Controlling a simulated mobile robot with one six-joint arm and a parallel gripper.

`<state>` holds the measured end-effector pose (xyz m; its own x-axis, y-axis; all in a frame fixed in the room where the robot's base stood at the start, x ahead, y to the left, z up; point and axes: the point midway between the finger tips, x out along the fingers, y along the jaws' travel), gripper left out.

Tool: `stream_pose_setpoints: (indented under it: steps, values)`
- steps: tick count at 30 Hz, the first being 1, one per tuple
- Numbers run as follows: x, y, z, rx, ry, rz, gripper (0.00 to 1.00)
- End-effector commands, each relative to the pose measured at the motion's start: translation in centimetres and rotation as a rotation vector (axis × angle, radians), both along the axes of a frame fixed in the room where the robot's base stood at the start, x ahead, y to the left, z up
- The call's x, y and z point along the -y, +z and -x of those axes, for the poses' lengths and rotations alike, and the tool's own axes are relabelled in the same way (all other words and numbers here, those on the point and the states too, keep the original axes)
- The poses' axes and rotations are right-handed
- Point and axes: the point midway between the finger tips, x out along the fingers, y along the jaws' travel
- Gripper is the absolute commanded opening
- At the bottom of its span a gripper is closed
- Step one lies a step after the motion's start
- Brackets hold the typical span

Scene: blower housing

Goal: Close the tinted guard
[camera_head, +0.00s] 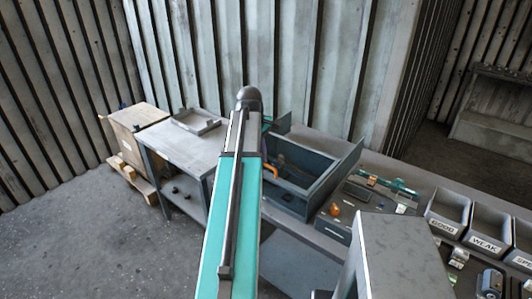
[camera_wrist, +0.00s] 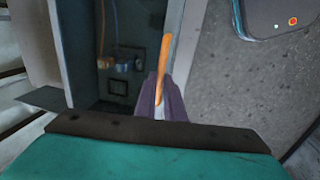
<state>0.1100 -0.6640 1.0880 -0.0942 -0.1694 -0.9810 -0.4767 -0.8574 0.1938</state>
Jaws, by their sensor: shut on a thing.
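The blower housing is a grey-blue box (camera_head: 318,190) on the bench in the head view, with its dark inside showing from above. An orange handle (camera_head: 271,170) shows at its left side, partly behind my arm. In the wrist view my gripper (camera_wrist: 160,98) is shut on the lower end of this orange handle (camera_wrist: 165,52). The dark housing interior (camera_wrist: 118,50), with small blue and orange parts, lies left of the handle. I cannot clearly tell the tinted guard's outline or angle from the housing.
A grey table (camera_head: 182,145) with a shallow tray (camera_head: 195,120) stands left of the housing, near a wooden crate (camera_head: 135,130). Small parts and labelled bins (camera_head: 447,210) are on the right. Open floor (camera_head: 90,235) lies at the front left.

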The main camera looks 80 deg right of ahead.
Motion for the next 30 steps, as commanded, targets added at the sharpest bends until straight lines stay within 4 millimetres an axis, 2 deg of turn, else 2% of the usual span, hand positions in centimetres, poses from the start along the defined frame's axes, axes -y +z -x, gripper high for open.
stream_pose_setpoints:
  steps: [11,12,15,30]
  values:
    - [-0.48,0.06,-0.33,0.002,0.0,-0.001,0.0]
    - [-0.5,0.05,-0.34,0.002,0.001,-0.001,0.12]
    - [-0.5,0.05,-0.32,0.002,0.0,-0.001,0.28]
    - [-0.44,0.47,-0.26,0.0,0.0,0.001,0.28]
